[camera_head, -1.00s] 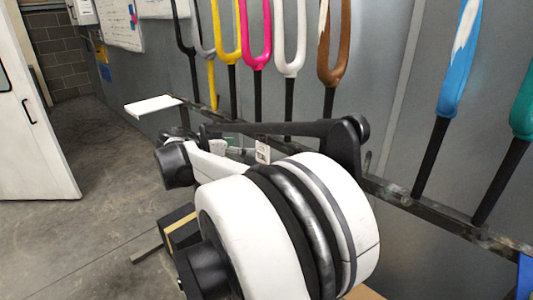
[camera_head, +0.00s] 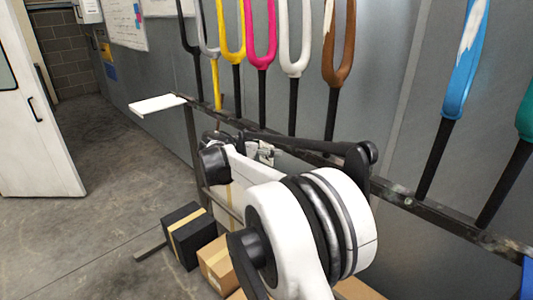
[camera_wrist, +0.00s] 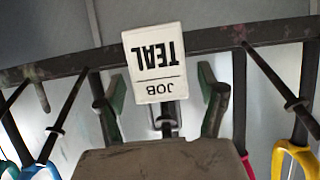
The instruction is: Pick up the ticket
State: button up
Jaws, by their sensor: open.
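The ticket (camera_wrist: 155,62) is a white card printed "JOB TEAL". Its text is upside down in the wrist view. It appears in front of the dark rail (camera_wrist: 75,63), with a dark narrow part below it. My gripper (camera_wrist: 162,85) is open, one greenish-padded finger on each side of the ticket's lower part in the picture. I see no finger touching the card, and I cannot tell how far it reaches between them. In the head view my gripper (camera_head: 258,150) is by the rail, partly hidden behind my arm; the ticket is not clearly readable there.
A white flat plate (camera_head: 157,104) is at the rail's left end. Boxes, one black (camera_head: 188,236), stand on the floor below. The floor at left is clear.

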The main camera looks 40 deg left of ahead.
jog(key=c, duration=1.2)
jog(key=shift+s+r, duration=0.1)
jog(key=shift+s+a+r, duration=0.1)
jog(key=shift+s+r, duration=0.3)
jog(key=shift+r, duration=0.05)
jog(key=v, duration=0.9)
jog(key=r+v, duration=0.1)
jog(key=v, duration=0.4)
jog(key=shift+r, duration=0.25)
